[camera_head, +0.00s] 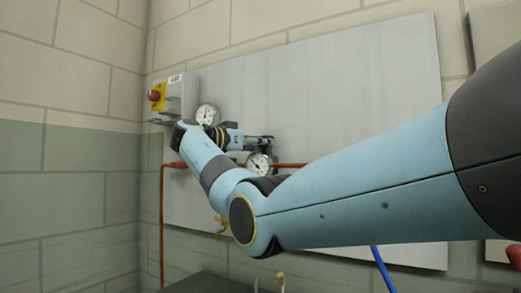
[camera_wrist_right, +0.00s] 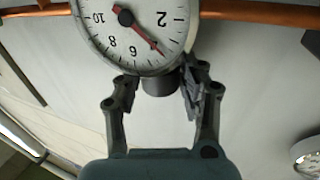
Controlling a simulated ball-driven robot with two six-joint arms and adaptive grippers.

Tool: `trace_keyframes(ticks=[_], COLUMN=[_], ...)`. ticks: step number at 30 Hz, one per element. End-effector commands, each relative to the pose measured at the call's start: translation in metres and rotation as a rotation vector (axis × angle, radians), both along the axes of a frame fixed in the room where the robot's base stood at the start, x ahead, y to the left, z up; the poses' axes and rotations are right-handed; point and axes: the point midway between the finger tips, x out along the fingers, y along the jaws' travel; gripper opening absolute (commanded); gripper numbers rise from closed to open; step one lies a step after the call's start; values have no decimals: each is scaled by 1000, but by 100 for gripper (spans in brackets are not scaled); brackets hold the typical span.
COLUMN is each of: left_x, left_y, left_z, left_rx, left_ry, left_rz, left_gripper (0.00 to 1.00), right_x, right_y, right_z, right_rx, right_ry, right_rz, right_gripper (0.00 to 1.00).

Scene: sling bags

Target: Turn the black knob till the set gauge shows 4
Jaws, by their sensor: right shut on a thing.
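The set gauge (camera_wrist_right: 150,30) shows upside down in the right wrist view, white with a red needle. Its needle lies between 2 and 6, where the 4 is covered or too unclear to read. The black knob (camera_wrist_right: 158,86) is a short dark cylinder just below the dial in that view. My right gripper (camera_wrist_right: 157,93) has its fingers on both sides of the knob and is shut on it. In the head view, my right gripper (camera_head: 265,142) is beside the lower gauge (camera_head: 258,163), and the knob cannot be made out. My left gripper is not in view.
A second gauge (camera_head: 207,114) sits higher on the grey wall panel (camera_head: 370,70). A grey box (camera_head: 181,97) with a red button (camera_head: 155,95) is at the upper left. A copper pipe (camera_head: 162,225) runs down the wall. A blue hose (camera_head: 382,270) hangs below my right arm.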

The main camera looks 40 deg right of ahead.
Motion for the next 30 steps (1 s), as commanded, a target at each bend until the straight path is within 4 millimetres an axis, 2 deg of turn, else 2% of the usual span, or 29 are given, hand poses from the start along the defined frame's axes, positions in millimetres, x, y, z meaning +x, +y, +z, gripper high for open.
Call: trace_keyframes(ticks=[8, 9, 11, 21, 25, 30], left_x=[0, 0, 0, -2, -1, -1], left_y=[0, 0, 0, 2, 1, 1], left_z=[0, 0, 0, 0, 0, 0], left_rx=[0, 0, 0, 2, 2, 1], left_ry=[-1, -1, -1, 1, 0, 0], left_rz=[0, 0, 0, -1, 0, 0], left_gripper=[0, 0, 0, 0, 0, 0], right_x=[0, 0, 0, 1, 3, 5], right_y=[0, 0, 0, 6, 27, 66], right_z=[0, 0, 0, 0, -1, -1], right_rx=[2, 1, 1, 1, 2, 3], right_ry=[0, 0, 0, 0, 0, 0], right_rz=[1, 1, 1, 3, 6, 5], right_gripper=[9, 45, 51, 51, 51, 51])
